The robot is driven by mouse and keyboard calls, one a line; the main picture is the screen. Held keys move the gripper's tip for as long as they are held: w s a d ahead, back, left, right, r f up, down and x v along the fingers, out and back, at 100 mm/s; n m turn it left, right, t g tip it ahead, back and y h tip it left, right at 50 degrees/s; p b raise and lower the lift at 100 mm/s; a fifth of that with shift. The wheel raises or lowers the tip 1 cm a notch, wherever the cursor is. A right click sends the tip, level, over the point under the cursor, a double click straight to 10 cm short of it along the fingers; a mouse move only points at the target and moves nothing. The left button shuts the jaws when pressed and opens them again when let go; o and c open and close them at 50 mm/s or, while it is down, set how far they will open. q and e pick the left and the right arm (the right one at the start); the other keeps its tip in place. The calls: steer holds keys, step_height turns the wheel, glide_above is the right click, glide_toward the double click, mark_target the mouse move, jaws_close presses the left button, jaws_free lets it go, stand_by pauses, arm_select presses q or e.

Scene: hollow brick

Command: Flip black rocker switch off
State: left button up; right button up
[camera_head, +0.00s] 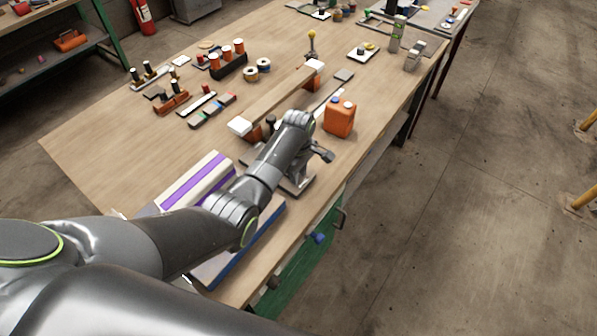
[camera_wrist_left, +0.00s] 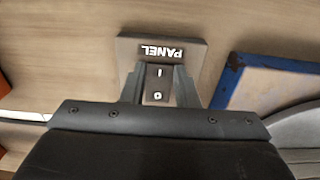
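A dark panel plate (camera_wrist_left: 190,52) with white "PANEL" lettering, upside down here, shows in the left wrist view. The black rocker switch (camera_wrist_left: 157,78) on it carries white "I" and "O" marks. My left gripper (camera_wrist_left: 158,92) is open, with one finger on each side of the rocker in this view; I cannot tell whether they touch it. In the head view my left gripper (camera_head: 298,172) points down over the plate (camera_head: 302,189) near the bench's front edge and hides the switch. My right gripper is not in view.
An orange canister (camera_head: 340,117) stands just beyond the left gripper. A wooden bar with white ends (camera_head: 278,98) lies behind it. A box with a purple stripe (camera_head: 197,180) and a blue-edged board (camera_head: 240,250) are nearer.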

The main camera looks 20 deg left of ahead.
arm_select(q)
steer(key=shift+c, duration=0.8)
steer(key=shift+a+r, duration=0.1)
steer(key=shift+w+a+r+g+h+p, duration=0.15)
steer(key=shift+g+h+p, duration=0.1)
steer(key=shift+h, duration=0.45)
steer(key=shift+s+a+f+g+h+p, duration=0.15)
steer(key=shift+g+h+p, duration=0.1)
steer(key=shift+h, duration=0.45)
steer(key=shift+w+r, duration=0.1)
steer(key=o, duration=1)
steer(key=v, duration=1.7)
steer(key=shift+r+b, duration=0.25)
steer(key=shift+b, duration=0.2)
